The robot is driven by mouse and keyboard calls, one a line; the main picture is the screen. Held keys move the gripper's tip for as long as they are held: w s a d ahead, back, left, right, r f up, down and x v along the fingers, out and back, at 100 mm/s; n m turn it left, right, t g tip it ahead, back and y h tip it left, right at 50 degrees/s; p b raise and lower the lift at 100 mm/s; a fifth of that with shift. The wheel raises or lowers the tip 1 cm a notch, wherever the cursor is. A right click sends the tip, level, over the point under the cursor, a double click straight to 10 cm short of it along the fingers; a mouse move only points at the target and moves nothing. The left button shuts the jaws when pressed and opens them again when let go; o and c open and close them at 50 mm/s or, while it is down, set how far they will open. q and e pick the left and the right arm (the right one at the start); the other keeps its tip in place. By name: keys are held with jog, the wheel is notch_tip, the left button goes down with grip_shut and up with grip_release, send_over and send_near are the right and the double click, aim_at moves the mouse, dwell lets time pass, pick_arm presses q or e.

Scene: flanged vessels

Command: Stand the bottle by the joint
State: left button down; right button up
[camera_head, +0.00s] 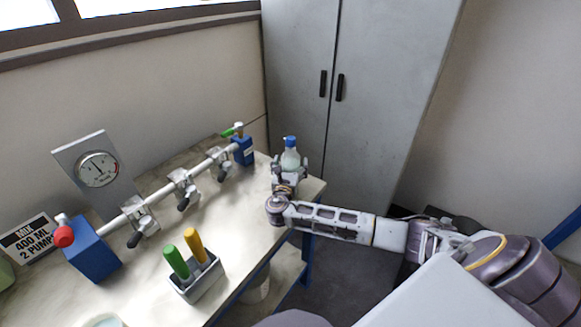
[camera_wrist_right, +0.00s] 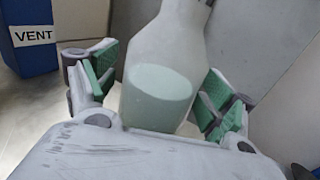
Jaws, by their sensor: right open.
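The bottle (camera_head: 290,157) is pale and translucent with a blue cap, and stands upright near the table's far right end. My right gripper (camera_head: 289,170) is at the bottle, with its jaws on either side. In the right wrist view the bottle (camera_wrist_right: 160,85) shows pale green liquid inside and sits between the open green-padded fingers (camera_wrist_right: 155,92). Gaps show between the pads and the bottle. The joint may be among the clamped fittings on the pipe (camera_head: 160,193), which runs between two blue blocks; I cannot tell which one. My left gripper is not in view.
A blue block (camera_head: 243,151) stands left of the bottle; its VENT label shows in the right wrist view (camera_wrist_right: 33,36). A grey holder (camera_head: 197,280) with green and yellow handles stands at the front. A gauge (camera_head: 98,169) and a sign (camera_head: 30,238) are at left. Bare table lies between pipe and holder.

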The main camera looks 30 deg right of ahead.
aim_at(289, 171)
jog(key=v, duration=0.7)
jog(key=shift+s+a+f, duration=0.15)
jog(key=shift+s+a, duration=0.05)
jog(key=shift+s, duration=0.05)
jog(key=v, duration=0.4)
jog(key=shift+s+a, duration=0.6)
jog(key=shift+s, duration=0.1)
jog(key=shift+s+a, duration=0.15)
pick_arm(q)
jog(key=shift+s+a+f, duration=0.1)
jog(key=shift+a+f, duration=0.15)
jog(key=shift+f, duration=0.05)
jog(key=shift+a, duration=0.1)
